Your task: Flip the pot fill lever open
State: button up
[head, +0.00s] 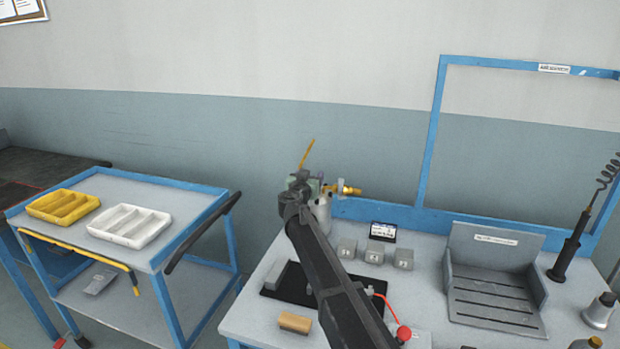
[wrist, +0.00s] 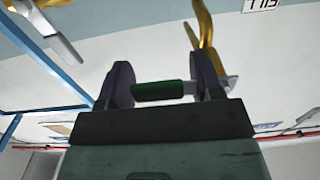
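The green lever grip (wrist: 163,90), likely the pot fill lever, lies crosswise between the fingers of my gripper (wrist: 162,78) in the wrist view. A flat grey piece in line with it shows past the right finger. The fingers stand wide apart; contact with the grip cannot be made out. Brass-coloured pipework (wrist: 204,40) rises behind the right finger. In the head view my gripper (head: 302,180) is at the back left of the bench, beside brass fittings (head: 346,189) and above a grey cylindrical pot (head: 322,214), partly hidden by my arm. The lever is not distinct there.
On the bench (head: 262,326) are several grey blocks (head: 374,252), a black mat (head: 292,286), a tan block (head: 295,322), a red ball on a cord (head: 403,333) and a slotted grey stand (head: 495,300). A cart at left holds yellow (head: 63,205) and white (head: 129,225) trays.

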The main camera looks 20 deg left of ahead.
jog(key=c, duration=0.7)
jog(key=shift+r, duration=0.1)
jog(key=shift+c, duration=0.2)
jog(key=n, duration=0.1)
jog(key=r+n+p, duration=0.1)
jog(key=n, duration=0.1)
jog(key=shift+a+r+p, duration=0.2)
jog(key=shift+a+p, duration=0.05)
jog(key=shift+p, duration=0.05)
jog(key=a+n, duration=0.1)
jog(key=n, duration=0.2)
jog(key=a+r+n+p, duration=0.1)
jog(key=n, duration=0.2)
jog(key=a+r+n+p, duration=0.1)
jog(key=n, duration=0.2)
jog(key=shift+s+n, duration=0.1)
jog(key=shift+n, duration=0.2)
jog(key=n, duration=0.1)
jog(key=a+n, duration=0.1)
jog(key=n, duration=0.1)
jog(key=a+n, duration=0.1)
jog(key=n, duration=0.1)
jog(key=shift+n, duration=0.3)
jog(key=o, duration=0.9)
jog(key=shift+s, duration=0.1)
